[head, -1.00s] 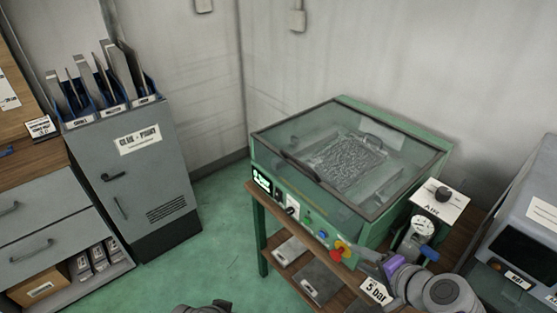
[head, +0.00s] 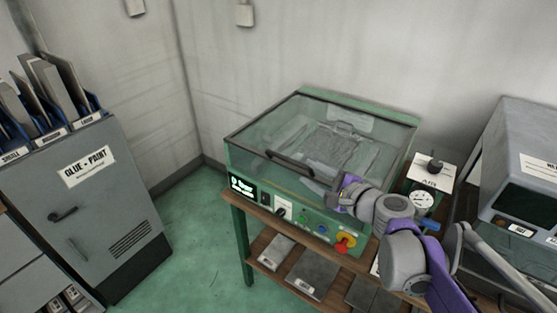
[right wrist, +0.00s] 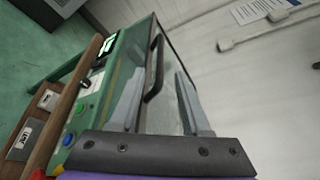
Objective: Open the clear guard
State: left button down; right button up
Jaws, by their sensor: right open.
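The clear guard (head: 262,132) is a see-through lid in a dark frame, lying closed over the green machine (head: 232,160). Its dark bar handle (head: 290,164) runs along the front edge. My right gripper (head: 333,190) is at the machine's front, to the right of the handle and apart from it. In the right wrist view, my right gripper (right wrist: 158,82) is open with nothing between its fingers. The handle (right wrist: 155,68) lies ahead, lined up with the gap between them. My left gripper is out of view.
The front panel carries a red and yellow knob (head: 345,243) and small buttons. An air gauge box (head: 427,185) and a grey machine (head: 525,160) stand at right. A grey cabinet (head: 85,215) stands at left. The green floor between is clear.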

aim_at(292, 162)
jog(key=x, duration=1)
jog(key=shift+w+f, duration=0.15)
jog(key=shift+w, duration=0.05)
grip_shut()
dwell(1.1)
